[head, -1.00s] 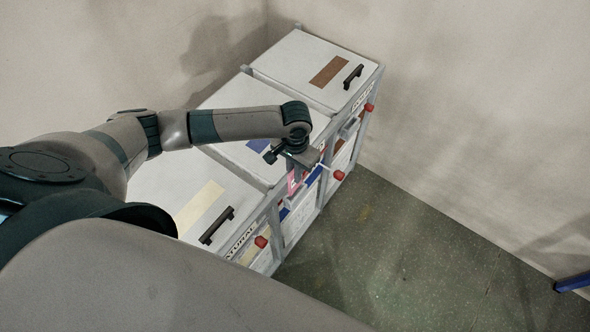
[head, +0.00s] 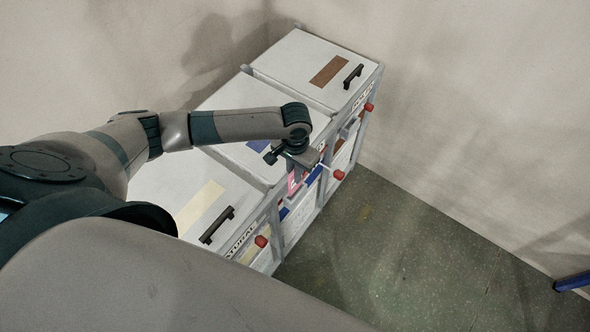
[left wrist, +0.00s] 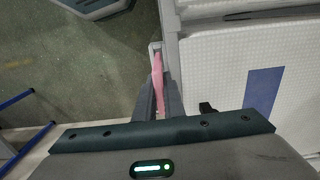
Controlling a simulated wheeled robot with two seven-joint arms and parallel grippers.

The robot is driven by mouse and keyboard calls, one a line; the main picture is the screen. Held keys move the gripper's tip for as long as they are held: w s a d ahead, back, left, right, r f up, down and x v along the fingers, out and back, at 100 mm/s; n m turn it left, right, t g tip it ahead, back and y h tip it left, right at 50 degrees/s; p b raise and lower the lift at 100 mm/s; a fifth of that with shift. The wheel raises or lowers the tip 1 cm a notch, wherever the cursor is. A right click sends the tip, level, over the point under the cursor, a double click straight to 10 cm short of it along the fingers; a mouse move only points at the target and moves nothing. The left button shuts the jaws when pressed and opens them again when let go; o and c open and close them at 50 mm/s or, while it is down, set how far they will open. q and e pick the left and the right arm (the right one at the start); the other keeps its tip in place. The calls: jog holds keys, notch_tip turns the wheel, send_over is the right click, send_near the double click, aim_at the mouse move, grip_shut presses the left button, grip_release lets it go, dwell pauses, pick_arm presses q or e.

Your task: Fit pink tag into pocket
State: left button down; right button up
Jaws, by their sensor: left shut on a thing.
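My left gripper (head: 299,172) is at the front of the middle white bin (head: 232,135), pointing down along its front face. It is shut on the pink tag (head: 292,184), which shows as a small upright strip. In the left wrist view the tag (left wrist: 157,72) stands edge-on between the fingers (left wrist: 158,98). A pale narrow U-shaped edge (left wrist: 155,45) shows at the tag's far end. I cannot tell whether this is the pocket, or whether the tag is inside it. My right gripper is not in view.
The middle bin, with a blue stripe (left wrist: 263,90), stands between a bin with a brown stripe (head: 328,71) and one with a cream stripe (head: 199,207). Red knobs (head: 338,175) stick out from the front frame. Open green floor (head: 400,250) lies in front.

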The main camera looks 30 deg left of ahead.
pick_arm(q)
jog(key=p, duration=0.2)
jog(key=shift+p, duration=0.3)
dwell(2.1)
jog(key=shift+f+b, duration=1.1)
jog(key=shift+f, duration=1.95)
dwell(0.3)
jog(key=c, duration=1.8)
grip_release()
jog(key=shift+o, duration=0.2)
jog(key=shift+r, duration=0.15)
jog(key=shift+r, duration=0.55)
notch_tip(320, 180, up, 16)
jog(key=b, duration=0.3)
jog(key=shift+d+b, duration=0.1)
jog(key=shift+b, duration=0.3)
